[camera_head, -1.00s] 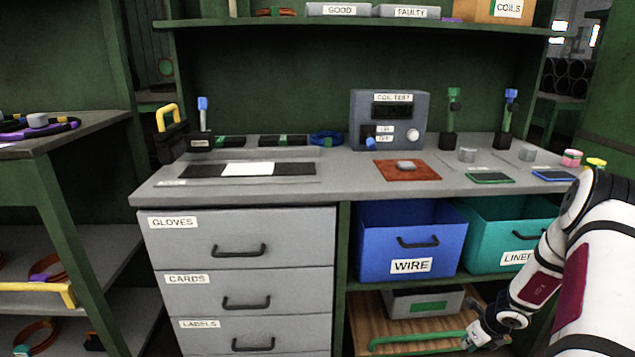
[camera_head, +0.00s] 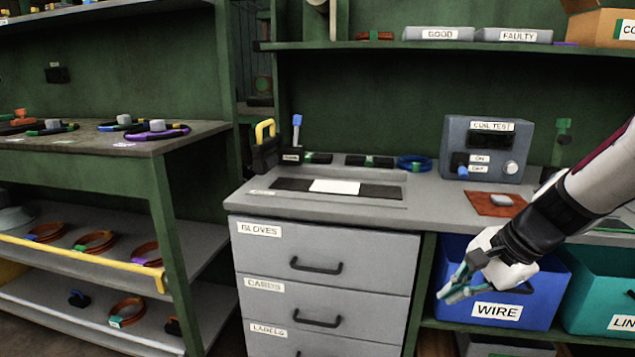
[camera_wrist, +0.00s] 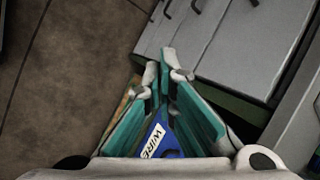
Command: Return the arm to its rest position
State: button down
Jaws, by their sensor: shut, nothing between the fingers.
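My gripper (camera_head: 456,287) is at the right of the head view, in front of the blue WIRE bin (camera_head: 548,292), with its fingers pointing left and down. It is shut and holds nothing. My arm reaches in from the right edge and covers part of the bin and the bench edge. In the wrist view my gripper's teal fingers (camera_wrist: 165,88) come close together at the tips. The blue bin with its WIRE label (camera_wrist: 155,140) shows between and below them.
Grey drawers (camera_head: 325,275) marked GLOVES, CARDS and LABELS stand left of my gripper. The bench top (camera_head: 330,208) is above, with a COIL TEST box (camera_head: 487,150). A teal bin (camera_head: 600,300) is at the right. Shelves with coils stand at the left. The wrist view shows open floor (camera_wrist: 60,90).

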jog(key=s+a+r+n+g+h, duration=0.1)
jog(key=s+a+r+n, duration=0.25)
jog(key=s, duration=0.35)
jog(key=s+a+r+n+g, duration=0.1)
jog(key=s+a+r+n, duration=0.1)
jog(key=s+a+n, duration=0.35)
jog(key=s+d+n+g+h, duration=0.1)
jog(key=s+n+h, duration=0.1)
jog(key=s, duration=0.7)
jog(key=s+d+n+g+h, duration=0.1)
jog(key=s+d+n, duration=0.1)
jog(key=s, duration=0.7)
notch_tip(320, 180, up, 32)
jog(key=t+p, duration=0.4)
jog(key=p, duration=2.6)
jog(key=shift+s+d+n, duration=0.2)
jog(key=shift+s+n, duration=0.05)
jog(key=shift+n, duration=0.15)
jog(key=shift+r, duration=0.1)
